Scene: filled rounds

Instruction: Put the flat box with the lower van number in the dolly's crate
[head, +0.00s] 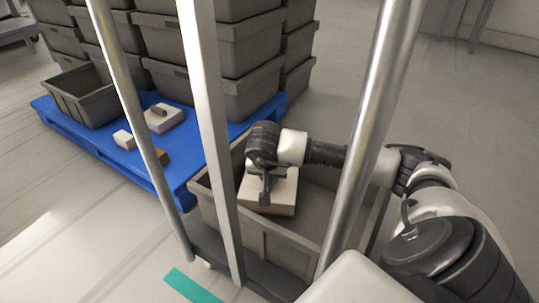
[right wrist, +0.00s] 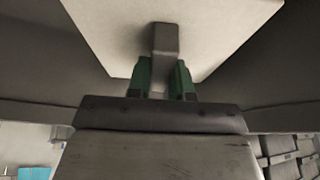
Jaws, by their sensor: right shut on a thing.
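A flat cream box (head: 283,190) with a brown lower edge is within the opening of the dolly's grey crate (head: 268,238). I cannot tell whether it touches the crate floor. My right gripper (head: 266,196) is above it, shut on its grey handle. In the right wrist view the green fingertips (right wrist: 161,80) are on either side of that handle (right wrist: 165,42), with the pale box top (right wrist: 110,30) beyond. Another flat box (head: 166,122) with a dark handle lies on the blue pallet (head: 180,178). No van number is readable. My left gripper is out of view.
Metal dolly posts (head: 213,130) and (head: 372,110) rise in front of the crate. Stacked grey crates (head: 250,90) and an open empty crate (head: 85,95) stand on the pallet. A small white block (head: 124,140) is near the pallet's front edge. Teal tape (head: 190,286) marks the floor.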

